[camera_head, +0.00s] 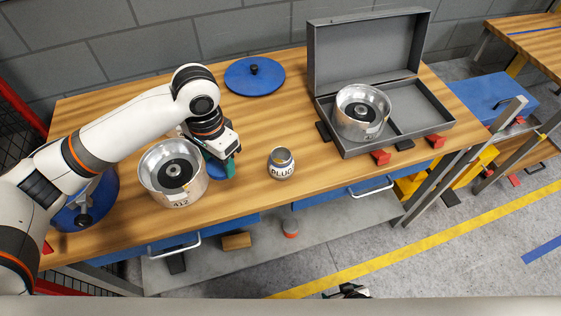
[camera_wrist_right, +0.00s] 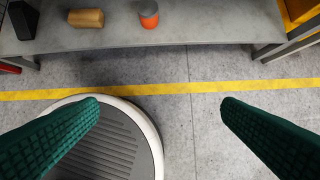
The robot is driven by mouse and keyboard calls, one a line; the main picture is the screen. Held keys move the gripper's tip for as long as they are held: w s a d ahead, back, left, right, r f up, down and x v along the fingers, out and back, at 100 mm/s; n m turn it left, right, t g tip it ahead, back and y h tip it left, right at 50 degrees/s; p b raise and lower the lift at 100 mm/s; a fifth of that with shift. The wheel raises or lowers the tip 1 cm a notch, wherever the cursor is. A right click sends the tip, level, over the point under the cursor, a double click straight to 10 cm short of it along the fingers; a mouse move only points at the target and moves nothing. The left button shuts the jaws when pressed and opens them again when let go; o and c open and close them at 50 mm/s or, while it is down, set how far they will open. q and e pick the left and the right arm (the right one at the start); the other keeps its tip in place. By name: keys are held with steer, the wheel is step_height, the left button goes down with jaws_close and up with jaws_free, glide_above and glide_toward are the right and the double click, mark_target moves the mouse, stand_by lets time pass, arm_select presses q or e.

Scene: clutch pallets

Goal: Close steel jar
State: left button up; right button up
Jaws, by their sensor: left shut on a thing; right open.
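A steel jar (camera_head: 172,188) marked 412 stands open on the wooden table, with a dark hub inside. A second steel jar (camera_head: 362,128) sits open in the grey case. A small steel pot (camera_head: 281,165) marked PLUG stands mid-table. A blue lid (camera_head: 254,76) with a black knob lies at the back; another blue disc (camera_head: 72,217) is partly behind my left arm. My left gripper (camera_head: 228,168), green-fingered, is beside the 412 jar, shut on a blue thing (camera_head: 211,165) mostly hidden by the hand. My right gripper (camera_wrist_right: 160,105) is open and empty over the floor.
The open grey case (camera_head: 432,113) has red latches at the table's right end. Blue drawers with handles line the table front. A lower shelf (camera_wrist_right: 200,24) holds a wooden block (camera_wrist_right: 86,18) and an orange-grey pot (camera_wrist_right: 149,14). Tabletop around the PLUG pot is clear.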

steer(key=w+a+r+n+t+y, duration=0.1)
steer(key=w+a+r, duration=0.2)
steer(key=r, duration=0.7)
steer(key=w+a+r+n+t+y+p, duration=0.1)
steer(key=w+a+r, duration=0.3)
steer(key=w+r, duration=0.4)
steer(key=w+a+r+t+y+p, duration=0.1)
steer(key=w+r, duration=0.5)
steer(key=r, duration=0.7)
steer(key=shift+a+r+n+t+y, duration=0.15)
steer(key=shift+a+n+t+y, duration=0.4)
steer(key=shift+a+t, duration=0.75)
arm_select(q)
steer(key=w+d+m, duration=0.9)
steer(key=d+m, duration=0.4)
steer(key=m, duration=0.3)
steer(key=shift+w+f, duration=0.15)
steer(key=shift+f, duration=0.1)
arm_select(e)
steer(key=shift+t+y, duration=0.7)
steer(key=shift+y, duration=0.25)
steer(key=a+r, duration=0.1)
steer(key=w+r, duration=0.1)
steer(key=r, duration=0.1)
steer(key=w+a+r, duration=0.1)
steer(key=shift+w+a+r, duration=0.2)
steer(key=shift+a+r, duration=0.1)
steer(key=x, duration=1.2)
steer(key=shift+f, duration=0.1)
